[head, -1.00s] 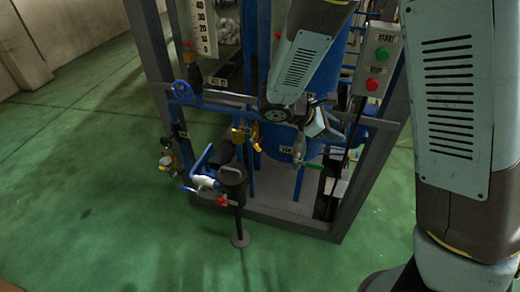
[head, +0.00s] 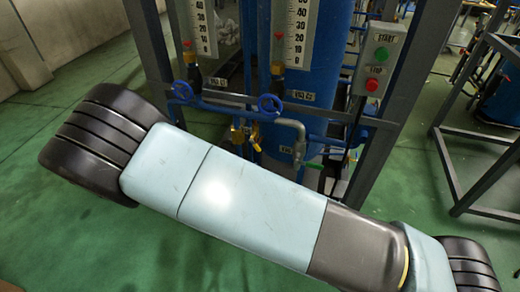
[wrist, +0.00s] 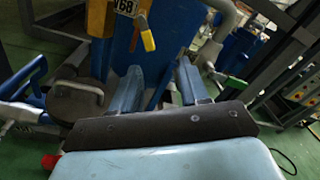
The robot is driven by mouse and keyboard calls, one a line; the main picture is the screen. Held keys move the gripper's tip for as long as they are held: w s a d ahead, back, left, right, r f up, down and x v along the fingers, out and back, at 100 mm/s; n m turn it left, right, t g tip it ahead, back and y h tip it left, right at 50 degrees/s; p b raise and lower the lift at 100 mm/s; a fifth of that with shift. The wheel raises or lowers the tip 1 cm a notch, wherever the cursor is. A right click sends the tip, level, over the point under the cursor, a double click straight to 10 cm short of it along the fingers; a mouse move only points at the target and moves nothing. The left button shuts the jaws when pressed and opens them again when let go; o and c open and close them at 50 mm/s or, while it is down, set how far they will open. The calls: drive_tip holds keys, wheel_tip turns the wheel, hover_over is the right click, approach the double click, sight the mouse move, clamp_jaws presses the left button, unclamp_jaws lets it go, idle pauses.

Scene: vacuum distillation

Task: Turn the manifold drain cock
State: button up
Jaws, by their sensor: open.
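A valve with a yellow lever (wrist: 148,40) hangs near the top of the wrist view, beside a tag that looks like V68. It may be the manifold drain cock, but I cannot be sure. In the head view, brass fittings and a yellow lever (head: 256,146) sit under the blue manifold pipe, just above my arm. My gripper (wrist: 160,82) is open and empty, with its two light blue fingers spread below the lever and apart from it. In the head view my arm hides the gripper and the lower part of the frame.
Blue handwheels (head: 182,90) sit on the manifold. A START/STOP box (head: 377,62) is mounted on the grey frame post. Green floor is open at left.

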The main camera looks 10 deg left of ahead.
sight(256, 149)
drive_tip(key=shift+n+y, duration=0.6)
drive_tip(key=shift+n, duration=0.1)
drive_tip(key=w, duration=0.4)
drive_tip(key=w+f, duration=0.1)
drive_tip(key=w, duration=0.8)
drive_tip(key=shift+f, duration=0.15)
drive_tip(key=shift+c, duration=0.4)
